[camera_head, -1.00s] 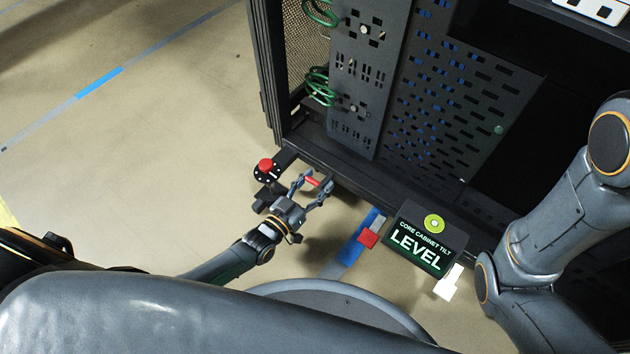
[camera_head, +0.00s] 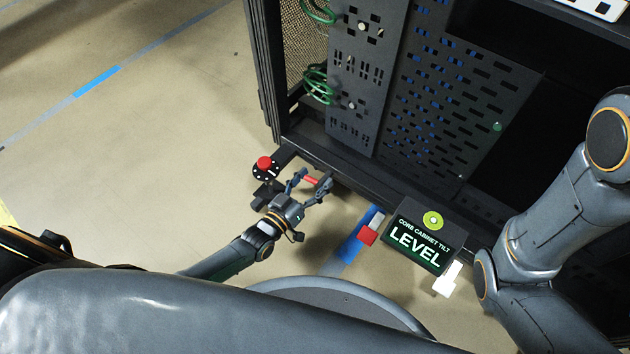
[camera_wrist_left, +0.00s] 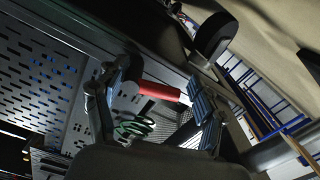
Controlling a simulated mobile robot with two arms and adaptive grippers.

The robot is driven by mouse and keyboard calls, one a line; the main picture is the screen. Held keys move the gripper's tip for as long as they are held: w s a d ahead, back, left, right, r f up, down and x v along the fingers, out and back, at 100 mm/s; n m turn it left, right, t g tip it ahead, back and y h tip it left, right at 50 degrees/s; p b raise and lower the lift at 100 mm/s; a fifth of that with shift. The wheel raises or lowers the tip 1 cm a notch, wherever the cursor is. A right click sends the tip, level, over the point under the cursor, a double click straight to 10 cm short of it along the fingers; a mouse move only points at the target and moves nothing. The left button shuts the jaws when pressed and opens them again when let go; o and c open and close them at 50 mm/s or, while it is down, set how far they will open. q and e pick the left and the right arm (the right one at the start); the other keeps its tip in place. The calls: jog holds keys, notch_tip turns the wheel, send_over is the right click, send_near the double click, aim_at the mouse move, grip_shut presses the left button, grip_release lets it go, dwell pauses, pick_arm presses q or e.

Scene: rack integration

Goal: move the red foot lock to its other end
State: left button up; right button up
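A short red bar (camera_head: 311,181), which looks like the foot lock's handle, sits low at the cabinet's front left corner. It also shows as a red cylinder (camera_wrist_left: 158,91) in the left wrist view. My left gripper (camera_head: 309,184) is open, with one finger on each side of the red bar. In the left wrist view my left gripper's fingers (camera_wrist_left: 155,102) stand apart, with the bar between them; I cannot tell whether either touches it. The bar's mount is partly hidden. My right arm enters at the right, but its gripper is out of view.
A red knob (camera_head: 264,162) on a black bracket stands left of my left gripper. The black cabinet (camera_head: 385,182) rises behind. The floor at left is clear.

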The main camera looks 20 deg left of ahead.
pick_arm(q)
jog(key=shift+s+a, duration=0.1)
jog(key=shift+s+f, duration=0.1)
jog(key=shift+s, duration=0.1)
jog(key=v, duration=1.1)
jog(key=shift+s, duration=0.25)
jog(key=shift+a, duration=0.1)
